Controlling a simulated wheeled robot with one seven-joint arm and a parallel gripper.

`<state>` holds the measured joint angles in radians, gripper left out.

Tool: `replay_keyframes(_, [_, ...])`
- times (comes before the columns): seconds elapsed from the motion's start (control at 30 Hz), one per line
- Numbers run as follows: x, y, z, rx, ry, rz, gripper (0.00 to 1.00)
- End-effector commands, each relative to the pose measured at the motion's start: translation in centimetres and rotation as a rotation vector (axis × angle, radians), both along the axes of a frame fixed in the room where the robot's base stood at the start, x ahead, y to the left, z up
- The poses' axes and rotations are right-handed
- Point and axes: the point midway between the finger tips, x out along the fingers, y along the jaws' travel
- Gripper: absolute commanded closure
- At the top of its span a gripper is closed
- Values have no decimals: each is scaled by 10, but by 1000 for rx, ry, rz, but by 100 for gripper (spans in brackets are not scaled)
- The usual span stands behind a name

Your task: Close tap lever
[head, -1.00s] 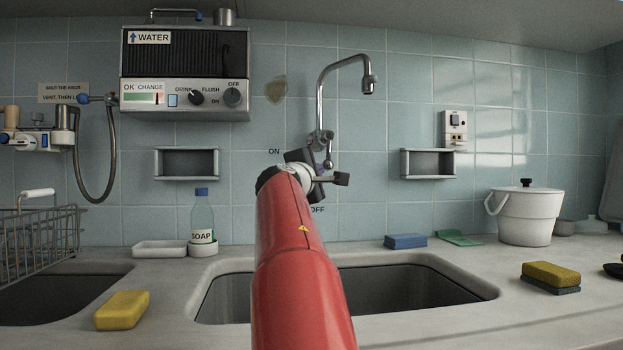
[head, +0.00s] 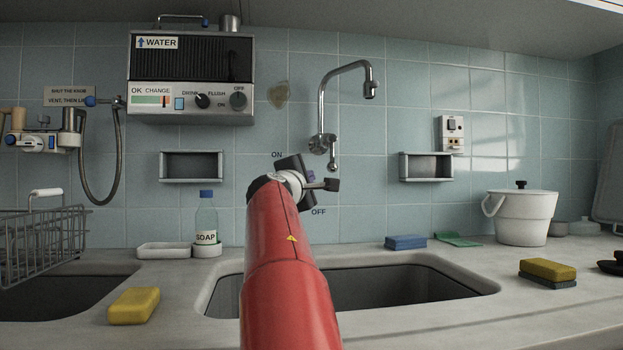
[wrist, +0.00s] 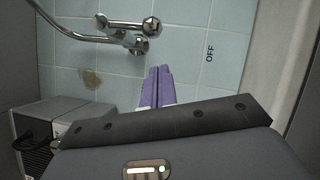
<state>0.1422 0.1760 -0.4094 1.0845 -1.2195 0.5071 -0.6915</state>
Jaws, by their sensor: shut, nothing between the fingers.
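The chrome tap (head: 322,143) is on the tiled wall in the head view, with a tall curved spout. Its lever (head: 333,155) hangs straight down, lower end toward the OFF label (head: 318,212). In the wrist view, turned sideways, the lever (wrist: 125,24) shows at the top, beside the tap body. My gripper (head: 311,177) is just below and left of the lever in the head view, partly hidden by my red arm. In the wrist view its purple fingers (wrist: 160,72) are together, empty, and appear apart from the lever.
An ON label (head: 277,154) is left of the tap. The sink (head: 400,290) lies below my arm. A soap bottle (head: 206,220), yellow sponge (head: 134,306), blue sponge (head: 405,242) and white pot (head: 521,218) stand on the counter. The wall around the tap is mostly clear.

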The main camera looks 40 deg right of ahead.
Motion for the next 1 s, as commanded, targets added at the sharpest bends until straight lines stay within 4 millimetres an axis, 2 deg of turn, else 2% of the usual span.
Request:
replay_keyframes(0.3, [-34,56,-12,1,-2,4,100])
replay_keyframes(0.5, [-48,78,-14,1,0,2,100])
replay_keyframes(1.0, [-52,84,-14,0,0,0,100])
